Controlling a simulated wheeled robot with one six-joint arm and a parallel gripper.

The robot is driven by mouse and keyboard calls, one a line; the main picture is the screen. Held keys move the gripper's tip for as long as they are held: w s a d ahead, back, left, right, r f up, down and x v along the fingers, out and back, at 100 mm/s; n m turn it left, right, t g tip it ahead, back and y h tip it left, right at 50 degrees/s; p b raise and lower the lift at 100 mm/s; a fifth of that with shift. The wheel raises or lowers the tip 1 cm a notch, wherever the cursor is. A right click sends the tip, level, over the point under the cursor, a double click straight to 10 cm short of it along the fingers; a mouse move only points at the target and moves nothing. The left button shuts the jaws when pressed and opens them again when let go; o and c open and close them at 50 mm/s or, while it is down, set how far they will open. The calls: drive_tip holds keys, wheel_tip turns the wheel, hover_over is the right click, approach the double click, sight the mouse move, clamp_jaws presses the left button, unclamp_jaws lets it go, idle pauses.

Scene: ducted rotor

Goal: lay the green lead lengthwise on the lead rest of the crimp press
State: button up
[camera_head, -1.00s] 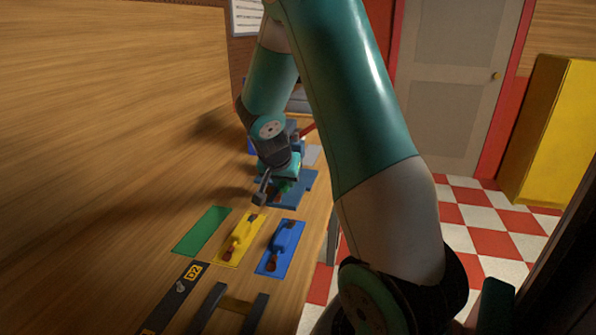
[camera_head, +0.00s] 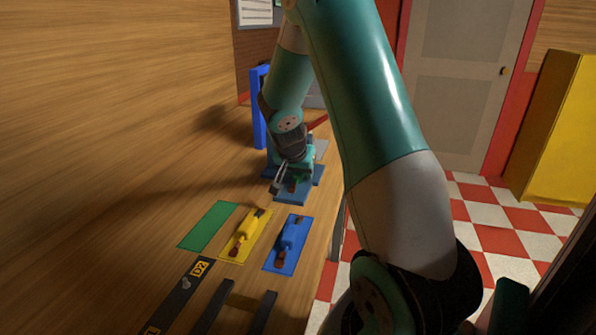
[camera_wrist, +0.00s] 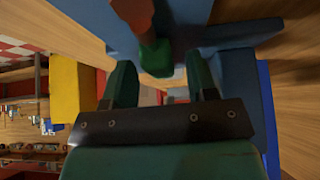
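The green lead (camera_wrist: 155,55) shows in the wrist view with a red-brown end, over the blue part of the crimp press (camera_wrist: 190,20). In the head view, the green lead (camera_head: 298,181) is a small patch at the blue press (camera_head: 293,197), partly hidden by my arm. My gripper (camera_wrist: 162,78) has its two dark green fingers apart, with a gap on either side of the lead. In the head view, my gripper (camera_head: 277,187) is low beside the press. I cannot tell whether the lead touches the lead rest, which is largely hidden.
A bare green mat (camera_head: 208,226) lies nearer on the bench. Beside it are a yellow mat (camera_head: 233,253) and a blue mat (camera_head: 277,264), each with a lead on it. A blue upright frame (camera_head: 258,110) stands behind. A black strip marked D2 (camera_head: 180,297) lies in front.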

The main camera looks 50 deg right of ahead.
drive_tip(key=shift+r, duration=0.2)
drive_tip(key=p+v, duration=0.7)
drive_tip(key=v, duration=0.5)
drive_tip(key=s+a+r+n+y, duration=0.1)
drive_tip(key=a+n+y, duration=0.15)
drive_tip(key=a, duration=0.45)
drive_tip(key=s+a+r+n+t+y, duration=0.1)
drive_tip(key=a+r+n+y, duration=0.1)
drive_tip(key=a+n, duration=0.35)
drive_tip(key=s+a+r+n+y, duration=0.1)
drive_tip(key=a+y, duration=0.1)
drive_tip(key=a, duration=0.7)
drive_tip(key=s+a+r+n+g+y, duration=0.3)
drive_tip(key=s+a+r+n+y, duration=0.1)
drive_tip(key=s+a+n, duration=0.7)
drive_tip(key=s+a+r, duration=0.1)
drive_tip(key=s+a, duration=0.2)
drive_tip(key=s, duration=0.1)
drive_tip(key=shift+n, duration=0.4)
drive_tip(key=shift+a+r, duration=0.1)
